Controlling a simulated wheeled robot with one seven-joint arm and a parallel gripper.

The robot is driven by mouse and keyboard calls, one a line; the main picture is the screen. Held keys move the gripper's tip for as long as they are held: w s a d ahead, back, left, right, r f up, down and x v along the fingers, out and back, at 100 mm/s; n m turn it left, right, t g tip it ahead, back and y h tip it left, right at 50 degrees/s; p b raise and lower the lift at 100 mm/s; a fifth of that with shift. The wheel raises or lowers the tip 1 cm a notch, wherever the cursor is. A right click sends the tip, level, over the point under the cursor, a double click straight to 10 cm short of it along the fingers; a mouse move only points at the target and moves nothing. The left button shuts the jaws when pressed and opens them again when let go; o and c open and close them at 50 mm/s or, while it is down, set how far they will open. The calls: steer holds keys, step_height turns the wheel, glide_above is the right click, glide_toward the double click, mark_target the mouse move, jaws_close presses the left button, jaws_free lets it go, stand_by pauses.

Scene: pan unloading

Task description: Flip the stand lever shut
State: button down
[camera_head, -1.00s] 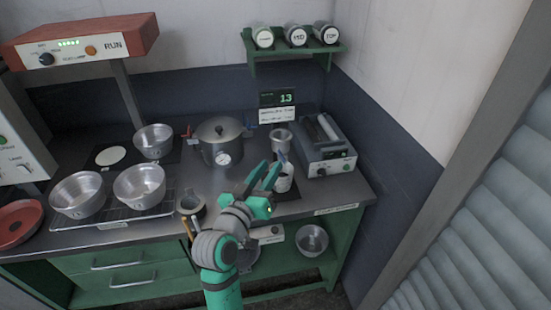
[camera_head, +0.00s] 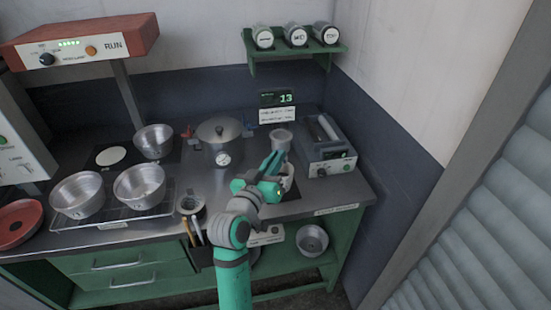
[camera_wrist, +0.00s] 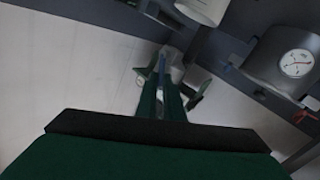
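My gripper (camera_head: 275,160) is over the front right of the bench, in front of a pale cup-like stand (camera_head: 288,178) that it partly covers. Its two fingers look close together, pointing up and away in the head view. In the wrist view my gripper (camera_wrist: 162,95) shows both dark green fingers with a narrow blue strip (camera_wrist: 161,68) in line with the gap between them. The strip may be the stand lever. I cannot tell whether the fingers touch or grip it.
A lidded pot (camera_head: 220,143) with a dial stands behind and left; its dial shows in the wrist view (camera_wrist: 297,63). A metal cup (camera_head: 280,140) stands behind the gripper. A grey device (camera_head: 328,150) is at right. Steel pans (camera_head: 140,187) sit on a rack at left.

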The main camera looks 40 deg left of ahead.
steer(key=shift+s+a+f+n+t+y, duration=0.25)
steer(key=shift+n+t, duration=0.35)
steer(key=shift+n, duration=0.3)
steer(key=c, duration=1.9)
jaws_free()
steer(key=shift+d, duration=0.1)
steer(key=shift+s, duration=0.1)
steer(key=v, duration=1)
steer(key=shift+s, duration=0.3)
steer(key=shift+w+d, duration=0.1)
